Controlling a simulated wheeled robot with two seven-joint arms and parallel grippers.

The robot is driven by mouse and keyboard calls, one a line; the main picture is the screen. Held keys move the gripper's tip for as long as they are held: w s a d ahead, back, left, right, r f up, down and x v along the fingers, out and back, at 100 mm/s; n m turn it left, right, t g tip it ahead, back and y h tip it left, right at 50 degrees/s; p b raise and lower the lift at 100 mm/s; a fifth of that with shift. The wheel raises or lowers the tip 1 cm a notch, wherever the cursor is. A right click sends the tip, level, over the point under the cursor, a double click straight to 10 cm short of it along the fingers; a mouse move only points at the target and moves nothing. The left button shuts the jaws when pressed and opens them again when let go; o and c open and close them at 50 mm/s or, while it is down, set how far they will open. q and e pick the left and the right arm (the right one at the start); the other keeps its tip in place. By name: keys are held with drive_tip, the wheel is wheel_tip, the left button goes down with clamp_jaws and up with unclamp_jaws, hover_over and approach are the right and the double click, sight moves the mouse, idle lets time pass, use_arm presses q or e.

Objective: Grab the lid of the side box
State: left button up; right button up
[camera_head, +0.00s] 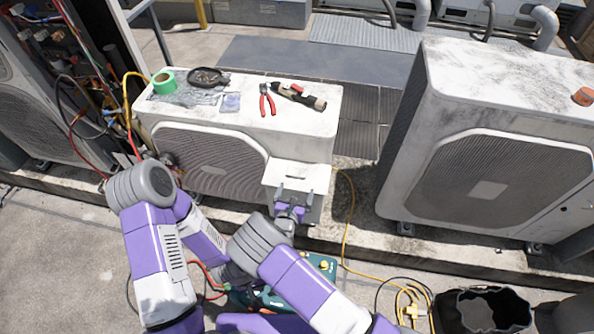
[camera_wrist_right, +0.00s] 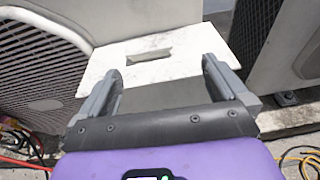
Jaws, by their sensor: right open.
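The side box (camera_head: 312,214) is a small pale box on the front right corner of the middle condenser. My right gripper (camera_head: 293,194) is open at the near side of the box. In the right wrist view its two fingers (camera_wrist_right: 162,68) are spread, with the tips overlapping the lid's near part in the picture. Nothing is held between them, and I cannot tell if they touch the lid. My left gripper is hidden behind my arms.
The middle condenser (camera_head: 215,163) carries red pliers (camera_head: 267,99), green tape (camera_head: 164,82) and other small items on top. Another condenser (camera_head: 490,180) stands to the right. A yellow hose (camera_head: 348,215), a teal machine (camera_head: 305,285) and a dark bucket (camera_head: 447,312) are on the ground.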

sight(297, 172)
drive_tip(key=shift+n+t, duration=0.3)
drive_tip(key=b+x, duration=0.1)
drive_tip(key=x, duration=0.1)
drive_tip(key=a+b+x, duration=0.1)
drive_tip(key=x, duration=0.1)
drive_tip(key=b+x, duration=0.1)
drive_tip(key=x, duration=0.1)
drive_tip(key=shift+w+a, duration=0.25)
drive_tip(key=shift+w, duration=0.3)
drive_tip(key=shift+w+d, duration=0.1)
drive_tip(key=shift+w, duration=0.3)
drive_tip(key=c, duration=1.1)
drive_tip(key=shift+c, duration=0.2)
drive_tip(key=shift+r, duration=0.1)
wheel_tip(297, 172, up, 18)
drive_tip(key=p, duration=0.5)
